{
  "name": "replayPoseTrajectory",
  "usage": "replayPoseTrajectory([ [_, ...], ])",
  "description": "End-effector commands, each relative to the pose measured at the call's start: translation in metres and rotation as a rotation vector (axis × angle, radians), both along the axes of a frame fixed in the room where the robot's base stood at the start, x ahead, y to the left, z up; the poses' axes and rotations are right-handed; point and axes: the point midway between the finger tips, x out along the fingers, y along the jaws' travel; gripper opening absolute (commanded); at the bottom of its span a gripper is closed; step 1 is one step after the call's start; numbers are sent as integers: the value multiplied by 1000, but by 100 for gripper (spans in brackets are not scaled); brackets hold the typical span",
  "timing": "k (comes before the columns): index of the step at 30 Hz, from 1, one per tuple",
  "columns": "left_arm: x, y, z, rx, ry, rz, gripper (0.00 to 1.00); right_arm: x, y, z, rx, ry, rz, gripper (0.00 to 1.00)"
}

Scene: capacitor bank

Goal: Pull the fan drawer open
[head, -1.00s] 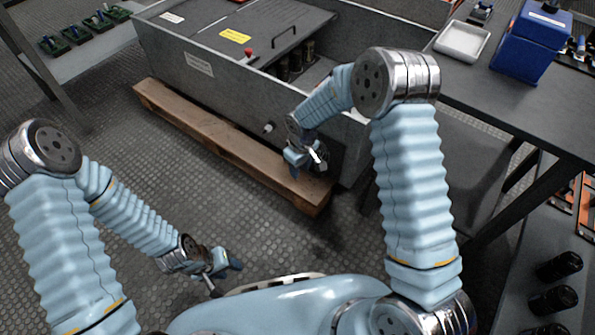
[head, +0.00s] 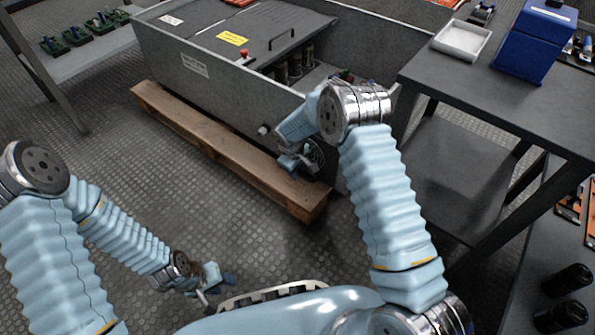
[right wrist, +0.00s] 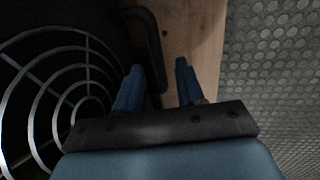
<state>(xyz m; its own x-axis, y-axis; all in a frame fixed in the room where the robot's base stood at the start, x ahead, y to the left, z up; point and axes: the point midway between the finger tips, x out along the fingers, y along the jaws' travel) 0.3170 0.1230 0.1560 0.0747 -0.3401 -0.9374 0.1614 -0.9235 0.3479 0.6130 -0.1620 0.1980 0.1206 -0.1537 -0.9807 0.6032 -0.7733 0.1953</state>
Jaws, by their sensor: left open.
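The fan drawer shows in the right wrist view as a dark front with a round wire fan grille (right wrist: 62,95). A black bar handle (right wrist: 153,45) stands beside the grille. My right gripper (right wrist: 160,68) is open, and the bar runs between its two blue fingers, closer to the left one. Whether a finger touches the bar I cannot tell. In the head view my right gripper (head: 291,165) is low at the near end of the grey cabinet (head: 215,75), and my arm hides much of the drawer front. My left gripper (head: 216,288) is open and empty above the floor.
The cabinet stands on a wooden pallet (head: 225,145), whose edge lies close to my right gripper. A dark table (head: 500,100) with a white tray (head: 461,40) and a blue box (head: 532,42) stands at the right. The floor left of the pallet is clear.

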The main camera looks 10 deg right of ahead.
Motion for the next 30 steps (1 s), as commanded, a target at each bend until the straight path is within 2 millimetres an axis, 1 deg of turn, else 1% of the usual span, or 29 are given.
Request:
replayPoseTrajectory([
  [3, 0, 0, -1, 0, 0, 0, 43, 1, -1, -4, 0, 0, 0, 38],
  [9, 0, 0, -1, 0, 0, 0, 43, 0, -1, -4, 0, 0, 0, 38],
  [11, 0, 0, -1, 0, 0, 0, 43, 0, -1, -4, 0, 0, 0, 30],
  [15, 0, 0, -1, 0, 0, 0, 43, 0, -1, -4, 0, 0, 0, 9],
  [17, 0, 0, -1, 0, 0, 0, 43, 0, -1, -4, 1, 1, 0, 0],
  [30, 0, 0, -1, 0, 0, 0, 43, 0, 0, -4, 1, 1, 0, 0],
])
